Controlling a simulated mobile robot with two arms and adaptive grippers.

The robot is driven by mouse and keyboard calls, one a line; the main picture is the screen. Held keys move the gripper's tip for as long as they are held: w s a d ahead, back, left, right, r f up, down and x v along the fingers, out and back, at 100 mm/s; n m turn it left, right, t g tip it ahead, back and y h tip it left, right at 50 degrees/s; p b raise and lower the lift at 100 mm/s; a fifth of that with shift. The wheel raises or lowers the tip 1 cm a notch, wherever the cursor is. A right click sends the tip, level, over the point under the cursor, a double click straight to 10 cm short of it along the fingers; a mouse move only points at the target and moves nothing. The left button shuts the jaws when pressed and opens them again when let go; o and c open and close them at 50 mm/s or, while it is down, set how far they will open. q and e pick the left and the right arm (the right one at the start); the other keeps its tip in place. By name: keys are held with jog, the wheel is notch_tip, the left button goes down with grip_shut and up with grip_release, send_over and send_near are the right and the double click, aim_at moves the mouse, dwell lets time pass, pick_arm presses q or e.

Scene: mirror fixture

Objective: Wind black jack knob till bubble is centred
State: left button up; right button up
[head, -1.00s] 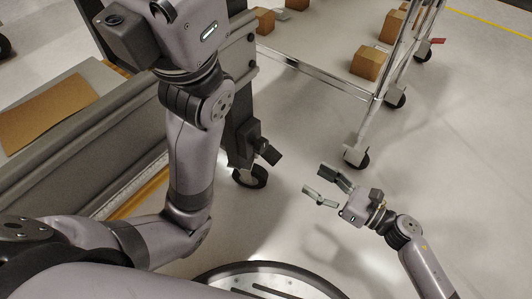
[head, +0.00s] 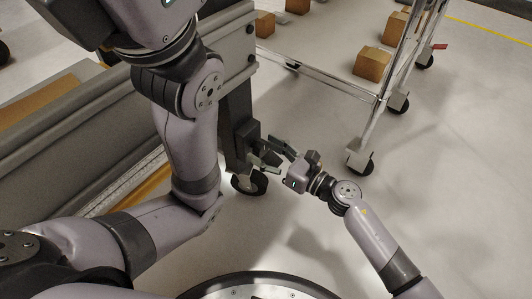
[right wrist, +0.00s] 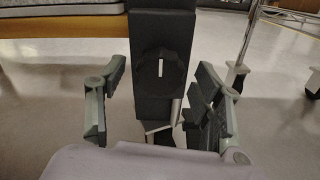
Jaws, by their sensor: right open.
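The black jack knob (right wrist: 162,68), round with lobed edges and a white mark, sits on a dark upright block (right wrist: 163,25) in the right wrist view. The white mark stands about vertical. My right gripper (right wrist: 160,102) is open, one finger to each side of the block, with visible gaps. In the head view my right gripper (head: 270,153) is at the jack block (head: 245,138) on the fixture leg, and its fingers partly hide the knob there. My left arm shows, but its gripper is out of the picture. No bubble is visible.
A black caster (head: 250,183) stands under the fixture leg. The long grey fixture beam (head: 110,128) runs along the left. A metal cart (head: 325,76) with cardboard boxes (head: 372,64) stands behind my right gripper. The floor (head: 460,170) to the right is clear.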

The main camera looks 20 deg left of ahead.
jog(key=shift+c, duration=0.6)
jog(key=c, duration=1)
